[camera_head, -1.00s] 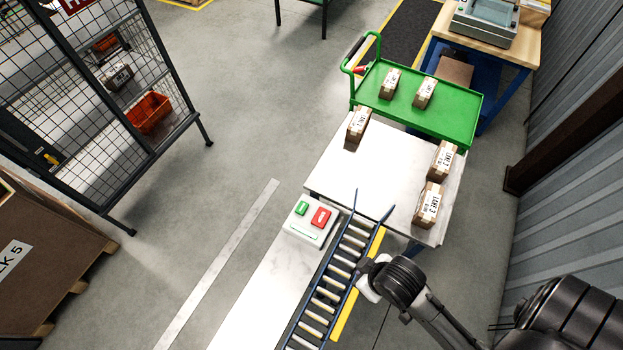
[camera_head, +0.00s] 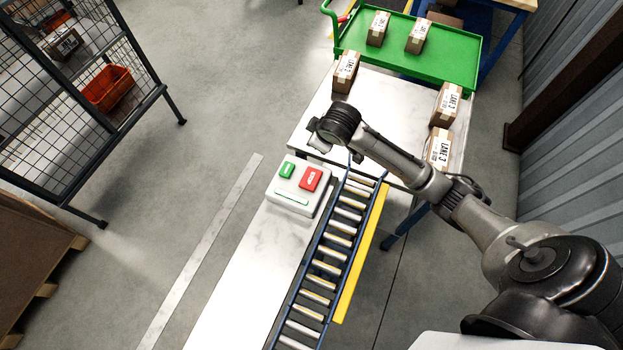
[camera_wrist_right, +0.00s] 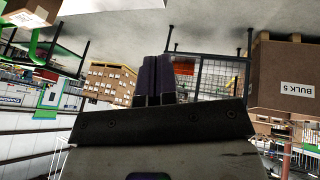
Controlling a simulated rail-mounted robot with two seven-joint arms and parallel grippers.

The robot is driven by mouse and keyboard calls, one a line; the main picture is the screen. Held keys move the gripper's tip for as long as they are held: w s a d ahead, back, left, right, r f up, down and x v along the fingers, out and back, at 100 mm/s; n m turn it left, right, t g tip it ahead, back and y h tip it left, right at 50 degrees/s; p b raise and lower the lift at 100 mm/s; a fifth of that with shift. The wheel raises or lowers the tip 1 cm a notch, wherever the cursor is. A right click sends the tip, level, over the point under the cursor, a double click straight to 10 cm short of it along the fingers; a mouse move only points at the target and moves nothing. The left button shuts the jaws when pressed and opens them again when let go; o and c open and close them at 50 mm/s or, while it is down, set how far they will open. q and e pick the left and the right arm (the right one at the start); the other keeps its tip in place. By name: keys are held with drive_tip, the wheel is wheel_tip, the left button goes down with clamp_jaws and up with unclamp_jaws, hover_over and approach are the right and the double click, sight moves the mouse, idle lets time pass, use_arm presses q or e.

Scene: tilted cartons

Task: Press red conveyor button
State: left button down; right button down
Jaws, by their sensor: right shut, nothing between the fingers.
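The red button (camera_head: 310,178) sits on a pale control box (camera_head: 291,199) beside the top end of the roller conveyor (camera_head: 333,255). A green button (camera_head: 287,170) is to its left on the same box. My right gripper (camera_head: 314,131) is mostly hidden behind its wrist, just beyond the box in the head view and apart from the red button. In the right wrist view its two dark fingers (camera_wrist_right: 155,80) are together with nothing between them. The buttons cannot be made out in that view. My left gripper is not in view.
A white table (camera_head: 375,97) with several cartons, one a carton (camera_head: 346,70) close to my right wrist, stands beyond the conveyor. A green cart (camera_head: 405,50) with cartons is behind it. A mesh cage (camera_head: 80,130) is at left. Floor between is clear.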

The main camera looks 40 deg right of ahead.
sight(309, 177)
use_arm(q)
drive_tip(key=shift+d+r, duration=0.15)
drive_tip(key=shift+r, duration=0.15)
use_arm(e)
wheel_tip(309, 177, down, 6)
drive_tip(key=s+g+y, duration=0.1)
drive_tip(key=g+y, duration=0.1)
drive_tip(key=shift+s+a+f+g+y, duration=0.2)
drive_tip(key=shift+s+a+g+y, duration=0.1)
drive_tip(key=shift+s+a, duration=0.05)
drive_tip(key=shift+f, duration=0.15)
